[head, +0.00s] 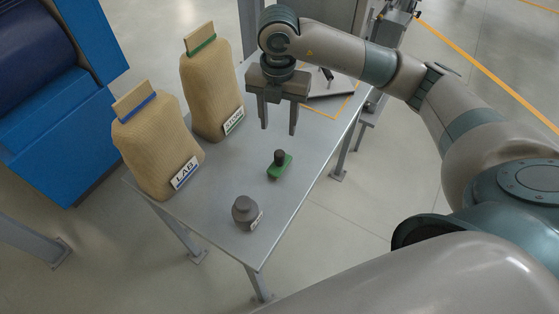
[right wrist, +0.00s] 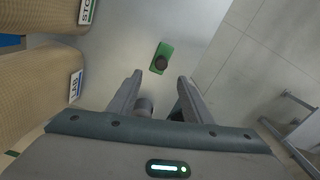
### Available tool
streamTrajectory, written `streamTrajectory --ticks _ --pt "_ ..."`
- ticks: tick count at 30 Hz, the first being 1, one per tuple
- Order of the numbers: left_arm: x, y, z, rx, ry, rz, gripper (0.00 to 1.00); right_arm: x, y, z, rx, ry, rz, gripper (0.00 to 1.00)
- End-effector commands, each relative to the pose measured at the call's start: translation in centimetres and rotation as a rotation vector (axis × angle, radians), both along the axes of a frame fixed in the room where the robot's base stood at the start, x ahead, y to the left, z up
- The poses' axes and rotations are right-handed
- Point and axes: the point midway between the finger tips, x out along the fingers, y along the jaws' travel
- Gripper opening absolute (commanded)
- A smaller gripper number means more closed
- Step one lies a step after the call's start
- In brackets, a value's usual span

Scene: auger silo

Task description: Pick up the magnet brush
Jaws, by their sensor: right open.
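The magnet brush, a small green block with a dark round knob (head: 279,164), lies on the grey metal table (head: 228,178). My right gripper (head: 278,131) is open and empty, pointing down above the table, apart from the brush and farther back than it in the head view. In the right wrist view the brush (right wrist: 166,50) shows just beyond the two fingertips (right wrist: 160,77). My left gripper is not in view.
A grey knobbed jar or weight (head: 245,214) with a label stands near the table's front corner. Two tan sacks stand at the left: LAB (head: 150,145) and STORE (head: 205,90). An orange-outlined area (head: 330,100) with a grey item lies behind the gripper. Table around the brush is clear.

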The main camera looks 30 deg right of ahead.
Motion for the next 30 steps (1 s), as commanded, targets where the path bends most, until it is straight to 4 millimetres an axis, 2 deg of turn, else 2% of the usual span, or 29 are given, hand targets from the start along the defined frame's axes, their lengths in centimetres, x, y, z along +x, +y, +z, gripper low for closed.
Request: streamTrajectory --ticks 3,12,17,30 --pt "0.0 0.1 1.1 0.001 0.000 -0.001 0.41 -0.1 -0.1 -1.9 -0.001 0.004 -0.002 0.45" --pt "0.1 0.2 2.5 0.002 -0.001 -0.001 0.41 -0.1 0.0 -6.5 0.001 0.002 -0.002 0.45" --pt "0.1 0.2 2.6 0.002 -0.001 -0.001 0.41 0.0 0.0 -7.4 -0.001 -0.001 0.000 0.45" --pt "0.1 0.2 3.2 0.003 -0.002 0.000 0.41 -0.2 0.0 -7.9 -0.001 0.002 0.000 0.45"
